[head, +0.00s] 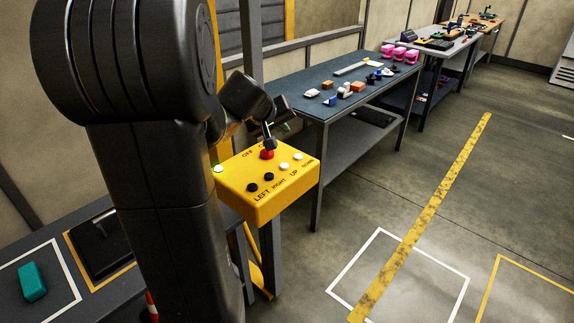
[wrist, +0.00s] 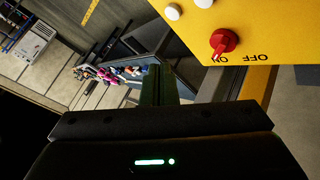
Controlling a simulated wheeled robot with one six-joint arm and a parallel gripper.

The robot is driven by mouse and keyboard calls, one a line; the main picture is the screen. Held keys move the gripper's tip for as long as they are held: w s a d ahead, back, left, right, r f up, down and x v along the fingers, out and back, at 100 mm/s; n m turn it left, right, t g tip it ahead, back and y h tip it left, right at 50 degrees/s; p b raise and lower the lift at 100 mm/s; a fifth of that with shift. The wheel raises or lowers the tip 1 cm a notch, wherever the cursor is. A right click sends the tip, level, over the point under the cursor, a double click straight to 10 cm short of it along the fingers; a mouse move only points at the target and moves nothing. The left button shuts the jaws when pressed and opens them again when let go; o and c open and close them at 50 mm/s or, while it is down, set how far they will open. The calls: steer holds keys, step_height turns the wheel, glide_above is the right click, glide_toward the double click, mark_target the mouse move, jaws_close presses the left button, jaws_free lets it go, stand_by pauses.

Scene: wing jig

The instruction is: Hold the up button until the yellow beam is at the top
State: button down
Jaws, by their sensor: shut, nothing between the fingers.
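The yellow control box (head: 262,200) stands on a post in the middle of the head view. The white UP button (head: 284,166) sits on its top, with the white DOWN button (head: 298,156) beside it. A red knob (head: 267,154) is on the same face; in the wrist view the red knob (wrist: 223,42) has its handle toward ON. My gripper (head: 270,142) is shut and empty, just above the red knob in the head view; its fingers (wrist: 158,84) look apart from the box in the wrist view. I cannot tell which yellow part is the beam.
A blue-topped workbench (head: 300,82) with small parts stands behind. The floor (head: 450,200) at right is clear.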

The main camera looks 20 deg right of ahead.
steer(key=shift+f, duration=0.1)
steer(key=b, duration=0.6)
glide_above(282, 167)
step_height(282, 167, down, 8)
steer(key=shift+d+r, duration=0.1)
steer(key=shift+r, duration=0.15)
steer(key=shift+f+b, duration=0.6)
steer(key=shift+f, duration=0.1)
stand_by(1.0)
steer(key=shift+f+b, duration=0.35)
steer(key=shift+b, duration=0.3)
